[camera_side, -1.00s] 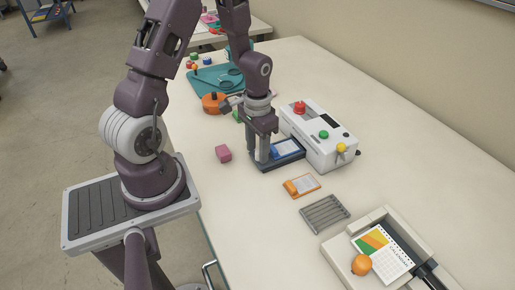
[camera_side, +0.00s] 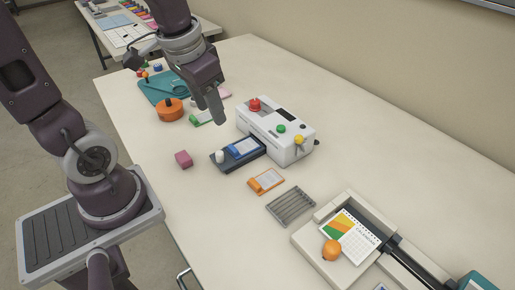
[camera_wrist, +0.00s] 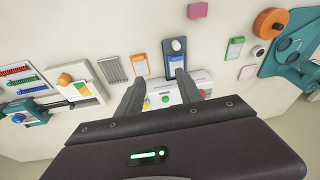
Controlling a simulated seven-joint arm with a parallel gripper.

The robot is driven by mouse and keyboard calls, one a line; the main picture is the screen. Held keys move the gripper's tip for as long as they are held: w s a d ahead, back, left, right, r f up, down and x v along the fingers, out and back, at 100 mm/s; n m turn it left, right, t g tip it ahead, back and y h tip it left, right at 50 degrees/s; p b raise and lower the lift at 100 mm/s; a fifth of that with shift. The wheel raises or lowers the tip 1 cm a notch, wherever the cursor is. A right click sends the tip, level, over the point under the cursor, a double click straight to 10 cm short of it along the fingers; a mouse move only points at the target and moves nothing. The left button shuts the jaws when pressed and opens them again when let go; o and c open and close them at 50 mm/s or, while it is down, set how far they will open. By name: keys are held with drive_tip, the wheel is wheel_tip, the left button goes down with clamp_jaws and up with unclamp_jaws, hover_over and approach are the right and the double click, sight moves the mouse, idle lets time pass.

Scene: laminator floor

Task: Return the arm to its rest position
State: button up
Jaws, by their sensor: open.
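My gripper (camera_side: 214,108) hangs above the table, just left of the white laminator (camera_side: 276,130) in the side view. It is clear of the dark tray (camera_side: 222,165) at the laminator's front. In the wrist view my gripper (camera_wrist: 160,76) has its two fingers spread with nothing between them. A blue badge with a white card (camera_side: 245,147) lies on the tray, beside a white knob (camera_side: 220,156). The wrist view also shows the blue badge (camera_wrist: 177,63), beyond the fingertips.
An orange badge (camera_side: 266,181), a grey rack (camera_side: 291,206) and a paper trimmer (camera_side: 309,245) line the near side. A pink block (camera_side: 184,159), a green badge (camera_side: 203,118), an orange round tub (camera_side: 170,112) and a teal mat (camera_side: 160,88) lie farther left. The left front table is bare.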

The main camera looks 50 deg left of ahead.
drive_tip(key=s+d+r+t+h, duration=0.1)
drive_tip(key=s+d+r+t, duration=0.1)
drive_tip(key=s+d+r, duration=0.3)
drive_tip(key=s, duration=0.3)
drive_tip(key=shift+s+d+r+m+t, duration=0.25)
drive_tip(key=shift+s+r+m+t, duration=0.05)
drive_tip(key=shift+r+m+t, duration=0.1)
